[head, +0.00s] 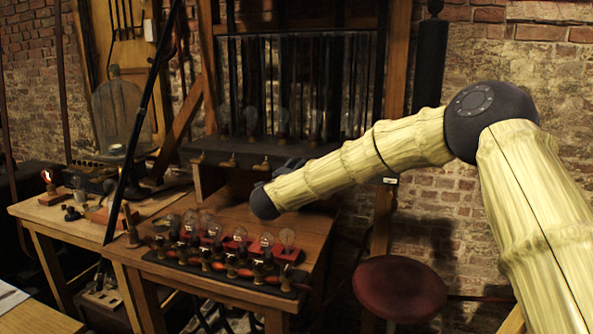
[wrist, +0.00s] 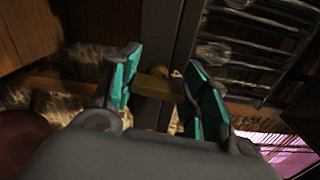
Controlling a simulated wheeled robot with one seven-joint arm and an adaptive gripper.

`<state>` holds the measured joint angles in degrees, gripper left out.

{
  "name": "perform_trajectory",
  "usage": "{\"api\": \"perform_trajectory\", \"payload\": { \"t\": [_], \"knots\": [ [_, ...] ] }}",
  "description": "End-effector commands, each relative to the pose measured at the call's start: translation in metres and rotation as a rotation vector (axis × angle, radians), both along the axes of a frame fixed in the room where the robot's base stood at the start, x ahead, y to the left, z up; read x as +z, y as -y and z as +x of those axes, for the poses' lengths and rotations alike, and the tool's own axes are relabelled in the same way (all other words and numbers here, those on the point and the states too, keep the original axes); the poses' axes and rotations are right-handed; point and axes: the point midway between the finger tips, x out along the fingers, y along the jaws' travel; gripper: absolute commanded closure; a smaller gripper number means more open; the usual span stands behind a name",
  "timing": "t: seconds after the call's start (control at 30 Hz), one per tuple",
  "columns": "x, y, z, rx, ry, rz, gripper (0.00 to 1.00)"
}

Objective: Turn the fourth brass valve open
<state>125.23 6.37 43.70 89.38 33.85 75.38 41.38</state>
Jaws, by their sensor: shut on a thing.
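Three small brass valves show in a row along the front of the jar rack in the head view: a left one (head: 197,160), a middle one (head: 231,162) and a right one (head: 266,165). My gripper (head: 288,167) is at the rack's front, just right of them, partly hidden by my arm. In the wrist view my gripper (wrist: 162,75) has its teal pads on either side of a brass valve (wrist: 158,86), shut on it. This is the fourth from the left; the head view hides it. How far its handle is turned cannot be told.
A tall glass jar rack (head: 290,80) stands behind the valves. Below, a wooden bench (head: 150,262) carries a board of bulbs (head: 213,235). A red stool (head: 399,287) stands at right. A large glass jar (head: 117,110) is at left.

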Motion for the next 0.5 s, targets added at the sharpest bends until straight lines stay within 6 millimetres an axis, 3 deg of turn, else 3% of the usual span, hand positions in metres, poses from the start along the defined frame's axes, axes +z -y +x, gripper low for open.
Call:
{"api": "perform_trajectory", "payload": {
  "t": [0.5],
  "knots": [
    [-0.001, -0.0008, -0.0005, 0.001, -0.046, -0.138, 0.78]
  ]
}}
